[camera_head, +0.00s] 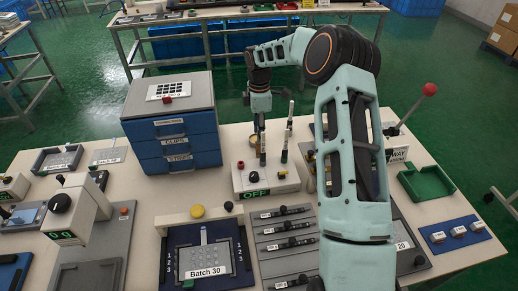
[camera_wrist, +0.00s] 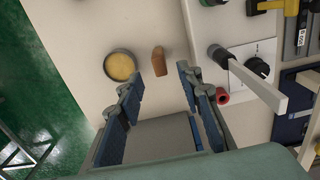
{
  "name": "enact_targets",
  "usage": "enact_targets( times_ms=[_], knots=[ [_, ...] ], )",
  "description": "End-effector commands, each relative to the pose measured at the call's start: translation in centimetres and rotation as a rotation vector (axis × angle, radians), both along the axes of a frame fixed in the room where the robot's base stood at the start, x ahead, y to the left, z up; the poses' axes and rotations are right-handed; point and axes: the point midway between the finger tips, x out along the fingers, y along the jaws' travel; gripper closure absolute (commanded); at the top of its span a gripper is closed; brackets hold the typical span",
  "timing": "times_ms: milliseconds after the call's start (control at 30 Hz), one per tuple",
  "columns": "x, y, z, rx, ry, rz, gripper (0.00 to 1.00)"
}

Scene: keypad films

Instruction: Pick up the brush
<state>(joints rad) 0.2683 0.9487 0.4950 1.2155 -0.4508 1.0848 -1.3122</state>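In the wrist view my gripper (camera_wrist: 158,82) is open, with nothing between its two blue-padded fingers. A small brown block-like piece (camera_wrist: 159,60) shows just beyond the fingertips, apart from them. It may be the brush or part of it; I cannot tell for sure. A round dish with a yellow inside (camera_wrist: 119,66) stands to its left on the pale table. In the head view my gripper (camera_head: 260,125) hangs behind the white box reading OFF (camera_head: 268,183). No brush is clearly recognizable there, and my arm hides part of the table.
A blue drawer cabinet (camera_head: 175,135) stands left of my gripper. A pale lever (camera_wrist: 250,80), black knob (camera_wrist: 257,67) and red cylinder (camera_wrist: 222,97) lie right of the fingers in the wrist view. A Batch 30 tray (camera_head: 206,250) is in front. The table edge is close on the far side.

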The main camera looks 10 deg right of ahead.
Motion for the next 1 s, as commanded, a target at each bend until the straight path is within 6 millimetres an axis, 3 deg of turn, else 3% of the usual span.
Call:
enact_targets(
  times_ms=[167, 433, 733, 1000],
  knots=[
    [0.0, -0.1, -1.3, 0.0, 0.001, 0.0, 0.67],
    [0.0, -0.2, -5.1, 0.0, 0.001, -0.001, 0.67],
    [0.0, -0.2, -5.8, -0.001, -0.001, -0.001, 0.67],
    [0.0, -0.2, -5.7, -0.001, -0.001, -0.001, 0.95]
  ],
)
